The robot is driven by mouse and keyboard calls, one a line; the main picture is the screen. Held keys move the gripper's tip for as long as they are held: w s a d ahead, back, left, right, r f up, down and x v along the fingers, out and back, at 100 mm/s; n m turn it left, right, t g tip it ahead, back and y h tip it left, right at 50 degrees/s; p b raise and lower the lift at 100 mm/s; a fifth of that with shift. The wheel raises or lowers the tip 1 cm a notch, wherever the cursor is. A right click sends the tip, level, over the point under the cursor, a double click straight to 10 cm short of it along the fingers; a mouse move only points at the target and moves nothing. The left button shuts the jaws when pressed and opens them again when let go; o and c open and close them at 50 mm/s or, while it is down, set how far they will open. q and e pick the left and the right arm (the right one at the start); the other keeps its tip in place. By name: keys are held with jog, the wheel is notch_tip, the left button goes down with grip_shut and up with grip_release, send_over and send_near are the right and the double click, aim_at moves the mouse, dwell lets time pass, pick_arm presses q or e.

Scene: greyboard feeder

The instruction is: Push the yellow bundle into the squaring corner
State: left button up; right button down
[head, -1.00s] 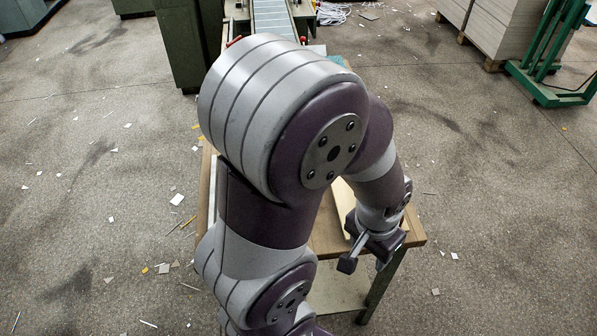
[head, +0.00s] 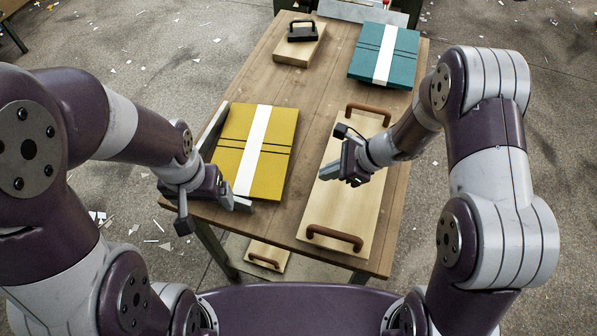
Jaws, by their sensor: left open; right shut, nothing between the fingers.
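The yellow bundle (head: 278,122) lies flat on the wooden table, left of its middle, with a white band around it and dark lines across. A grey upright rail (head: 213,128), seemingly one side of the squaring corner, stands along its left side. The corner's near part is mostly hidden by my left gripper. My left gripper (head: 206,208) is open at the table's near left, by the bundle's near left corner; I cannot tell whether it touches. My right gripper (head: 326,173) is shut and empty, right of the bundle and above the pale board (head: 345,210).
The pale board has brown handles at both ends. A teal bundle (head: 402,45) with a white band lies at the far right. A wooden block (head: 299,50) with a black handle sits at the far left. The table (head: 235,75) is bare between them and the yellow bundle.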

aim_at(285, 179)
jog(key=a+f+m, duration=0.1)
jog(key=w+a+m+t, duration=0.1)
jog(key=a, duration=0.1)
jog(key=shift+w+f+y, duration=0.2)
jog(key=shift+f+y, duration=0.1)
jog(key=shift+f, duration=0.1)
jog(key=x, duration=0.7)
jog(key=shift+w+d+f, duration=0.1)
jog(key=shift+w+d, duration=0.05)
jog(key=shift+w, duration=0.15)
jog(key=shift+a+f+p, duration=0.2)
jog(key=shift+a+p, duration=0.05)
jog(key=shift+p, duration=0.05)
pick_arm(q)
jog(key=shift+s+a+r, duration=0.35)
jog(key=shift+s+r, duration=0.05)
jog(key=shift+s, duration=0.1)
pick_arm(e)
jog(key=shift+w+f, duration=0.1)
jog(key=shift+f, duration=0.1)
jog(key=shift+a, duration=0.1)
